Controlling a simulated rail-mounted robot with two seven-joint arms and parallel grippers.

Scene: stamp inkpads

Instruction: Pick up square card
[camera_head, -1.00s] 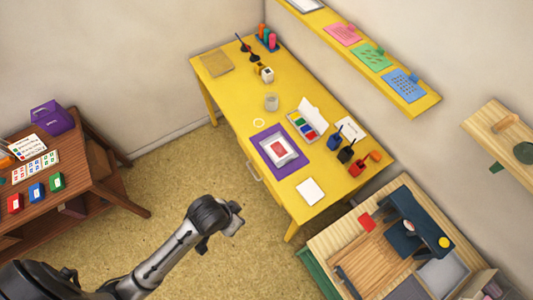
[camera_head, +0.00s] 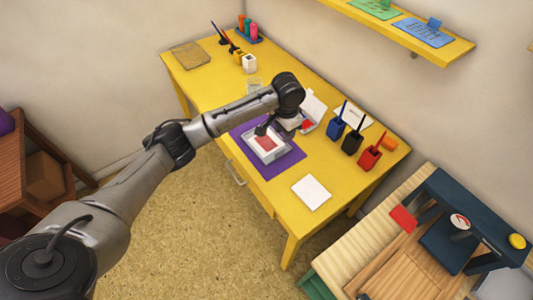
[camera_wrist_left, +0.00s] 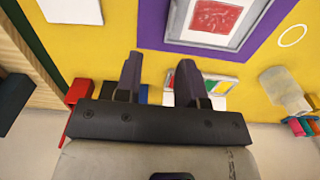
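A white square card (camera_head: 311,192) lies flat on the yellow table near its front right end; it also shows at the top left of the left wrist view (camera_wrist_left: 70,9). My right gripper is not in view.
A paint box (camera_head: 313,108) lies behind the mat. Blue, black and red holders (camera_head: 352,143) stand along the back right edge. A glass jar (camera_head: 254,83) is left of my wrist. The table around the white card is clear.

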